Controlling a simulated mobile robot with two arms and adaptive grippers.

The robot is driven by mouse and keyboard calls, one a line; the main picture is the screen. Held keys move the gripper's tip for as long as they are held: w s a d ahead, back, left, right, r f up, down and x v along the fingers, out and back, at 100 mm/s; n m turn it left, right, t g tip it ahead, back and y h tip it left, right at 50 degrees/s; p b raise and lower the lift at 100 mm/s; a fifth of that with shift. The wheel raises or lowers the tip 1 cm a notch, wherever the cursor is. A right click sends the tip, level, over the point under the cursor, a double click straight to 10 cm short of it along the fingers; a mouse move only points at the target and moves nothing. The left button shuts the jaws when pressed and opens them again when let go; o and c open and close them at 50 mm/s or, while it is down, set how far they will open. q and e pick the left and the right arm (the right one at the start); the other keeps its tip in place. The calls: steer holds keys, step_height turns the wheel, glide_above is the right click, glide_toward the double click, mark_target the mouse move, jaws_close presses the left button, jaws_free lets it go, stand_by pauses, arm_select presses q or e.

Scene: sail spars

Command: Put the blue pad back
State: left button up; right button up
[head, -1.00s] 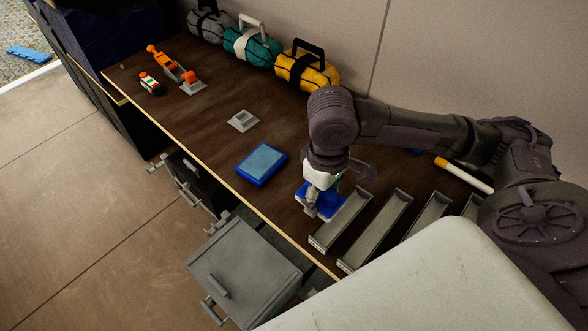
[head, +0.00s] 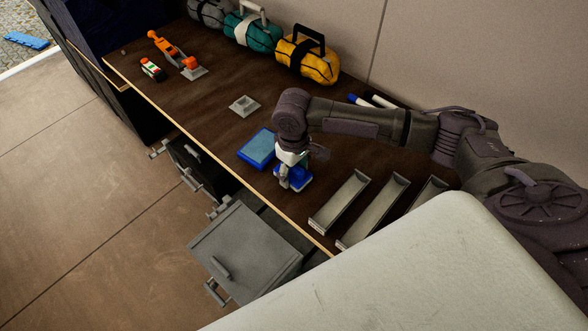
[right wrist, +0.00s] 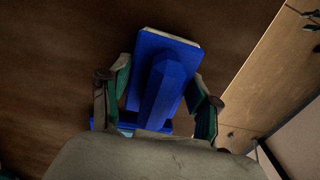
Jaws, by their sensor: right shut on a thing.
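My right gripper (head: 291,173) is shut on the blue pad (head: 303,181), just right of a shallow blue tray (head: 256,148) with a light blue surface. In the right wrist view, the blue pad (right wrist: 181,51) has a raised ridge-like grip and a pale underside edge. The fingers of my right gripper (right wrist: 160,90) are on both sides of this grip. I cannot tell whether the pad touches the table. Part of the tray is hidden behind the wrist. My left gripper is not in view.
Several grey troughs (head: 340,201) lie to the right. A small grey holder (head: 244,105) stands beyond the tray. Yellow (head: 308,63) and teal (head: 252,34) bags line the wall. An orange tool (head: 165,47) lies at the far left. A grey drawer (head: 243,250) stands out below the front edge.

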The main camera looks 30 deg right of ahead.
steer(key=shift+f, duration=0.15)
steer(key=o, duration=1)
steer(key=shift+f, duration=0.1)
step_height(320, 180, up, 12)
steer(key=shift+r+b, duration=0.2)
steer(key=shift+b, duration=0.45)
